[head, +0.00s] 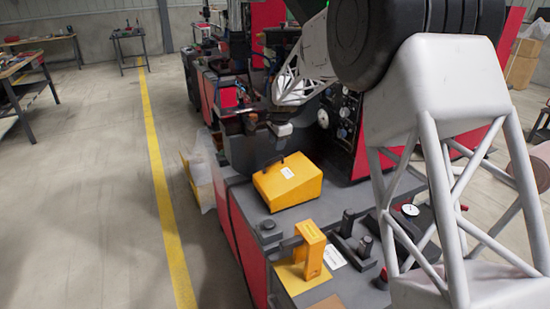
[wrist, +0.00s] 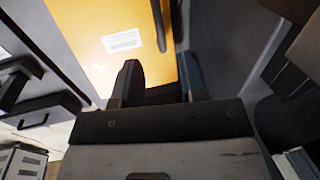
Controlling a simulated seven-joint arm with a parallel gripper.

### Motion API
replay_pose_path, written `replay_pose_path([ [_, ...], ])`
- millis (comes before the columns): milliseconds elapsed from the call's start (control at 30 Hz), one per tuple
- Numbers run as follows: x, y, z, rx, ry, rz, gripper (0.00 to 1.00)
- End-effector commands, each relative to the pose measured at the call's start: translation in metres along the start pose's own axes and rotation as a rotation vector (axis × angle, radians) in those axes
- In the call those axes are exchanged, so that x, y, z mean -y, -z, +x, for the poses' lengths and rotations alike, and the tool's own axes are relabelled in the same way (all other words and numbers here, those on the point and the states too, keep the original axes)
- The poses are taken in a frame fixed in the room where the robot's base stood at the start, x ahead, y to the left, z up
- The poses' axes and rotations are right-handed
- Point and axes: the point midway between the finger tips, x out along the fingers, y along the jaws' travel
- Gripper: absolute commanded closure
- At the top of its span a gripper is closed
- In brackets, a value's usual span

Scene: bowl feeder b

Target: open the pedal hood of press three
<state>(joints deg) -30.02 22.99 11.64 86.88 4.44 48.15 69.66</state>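A yellow wedge-shaped hood (head: 288,182) with a dark bar handle (head: 276,160) and a white label sits on the grey machine bed in the head view. It looks closed. I cannot read which press it belongs to. In the wrist view the yellow hood (wrist: 98,22) fills the upper middle, with the dark handle (wrist: 161,27) beyond the fingertips. My gripper (wrist: 158,76) is open, its two dark fingers apart with yellow surface showing between them. It appears not to touch the handle. In the head view the end of my arm is above and behind the hood, small and hard to make out.
A yellow bracket (head: 311,250) stands on the bed in front of the hood, beside dark clamps and a dial gauge (head: 410,210). Red and black machine panels with gauges rise behind. A yellow floor line (head: 160,180) runs along open floor at left.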

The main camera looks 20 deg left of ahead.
Motion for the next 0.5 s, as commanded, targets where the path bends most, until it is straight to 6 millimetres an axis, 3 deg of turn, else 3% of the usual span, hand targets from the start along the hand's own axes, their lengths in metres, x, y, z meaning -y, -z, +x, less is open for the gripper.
replay_pose_path([
  [267, -0.001, 0.000, 0.016, 0.001, -0.002, 0.000, 0.62],
  [500, -0.001, 0.000, 0.044, 0.001, -0.003, 0.000, 0.62],
])
